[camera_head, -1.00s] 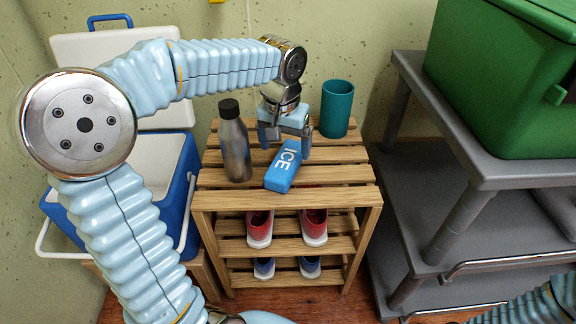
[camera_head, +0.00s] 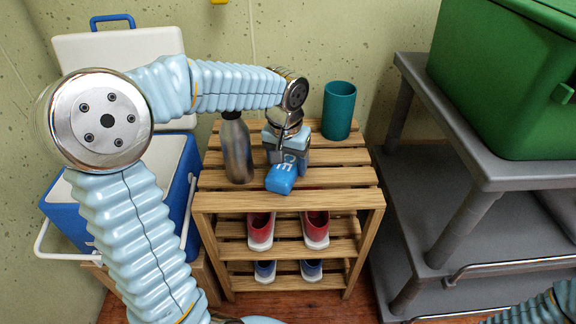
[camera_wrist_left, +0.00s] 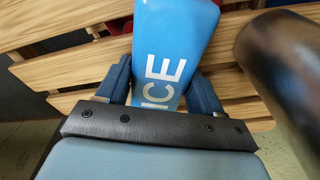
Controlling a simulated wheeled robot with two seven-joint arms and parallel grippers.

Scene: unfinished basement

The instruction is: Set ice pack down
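The blue ice pack (camera_head: 281,181) with white lettering is at the front middle of the wooden rack's top (camera_head: 224,182). I cannot tell whether it rests on the slats or sits just above them. My left gripper (camera_head: 286,160) comes down over its back end and hides part of it. In the left wrist view, the ice pack (camera_wrist_left: 176,40) lies between the two fingers of my left gripper (camera_wrist_left: 160,84), which appear to press on both its sides. My right gripper is out of view; only part of my right arm shows at the lower right.
A metal bottle (camera_head: 236,150) stands close left of the gripper, and a teal cup (camera_head: 339,111) stands at the back right. Shoes (camera_head: 262,230) sit on the lower shelves. A blue cooler (camera_head: 178,180) is left; a grey shelf (camera_head: 470,160) with a green bin (camera_head: 505,85) is right.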

